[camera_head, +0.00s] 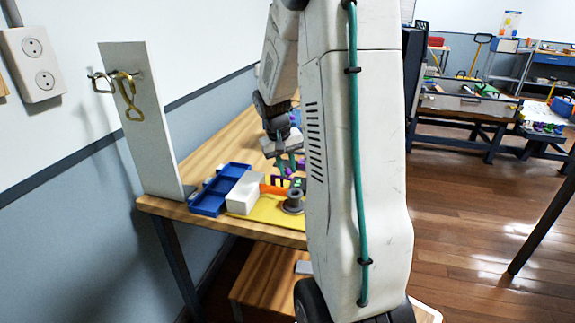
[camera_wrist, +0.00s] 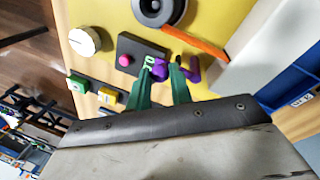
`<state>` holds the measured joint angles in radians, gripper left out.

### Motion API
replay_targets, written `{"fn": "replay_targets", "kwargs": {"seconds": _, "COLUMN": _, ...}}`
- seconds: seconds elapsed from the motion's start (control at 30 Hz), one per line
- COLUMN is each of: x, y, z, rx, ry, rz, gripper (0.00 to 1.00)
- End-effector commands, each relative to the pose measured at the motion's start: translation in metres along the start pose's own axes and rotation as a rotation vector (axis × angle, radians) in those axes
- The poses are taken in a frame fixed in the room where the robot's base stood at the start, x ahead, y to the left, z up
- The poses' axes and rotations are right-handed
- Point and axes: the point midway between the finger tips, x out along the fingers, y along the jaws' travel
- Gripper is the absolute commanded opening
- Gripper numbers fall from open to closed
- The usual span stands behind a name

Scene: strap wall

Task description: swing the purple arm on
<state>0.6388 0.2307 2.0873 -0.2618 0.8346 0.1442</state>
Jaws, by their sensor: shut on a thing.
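The purple arm (camera_wrist: 190,68) is in the wrist view, beside a black box (camera_wrist: 133,48) with a pink button, by the yellow panel (camera_wrist: 215,12). My gripper (camera_wrist: 164,68) has its two green fingers on either side of a purple part of it and is shut on it. The fingers hide some of the purple piece, and I cannot tell its full angle. In the head view my gripper (camera_head: 286,165) is low over the table, and my arm hides much of the panel there.
An orange strip (camera_wrist: 195,42), a dark round ring (camera_wrist: 160,8) and a white block (camera_head: 246,192) are close by. A blue bin (camera_head: 208,204) stands at the table's left. A tall white board (camera_head: 150,130) with hooks stands behind it.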

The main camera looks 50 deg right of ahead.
Motion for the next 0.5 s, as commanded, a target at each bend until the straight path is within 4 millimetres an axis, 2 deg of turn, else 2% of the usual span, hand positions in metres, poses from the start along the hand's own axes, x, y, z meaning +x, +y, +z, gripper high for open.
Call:
{"fn": "replay_targets", "kwargs": {"seconds": 0.2, "x": -0.0010, "y": -0.0030, "z": 0.0037, "rx": 0.106, "ry": -0.020, "rz": 0.001, "gripper": 0.00}}
{"fn": "replay_targets", "kwargs": {"seconds": 0.5, "x": -0.0015, "y": -0.0050, "z": 0.0055, "rx": 0.168, "ry": -0.031, "rz": 0.000, "gripper": 0.00}}
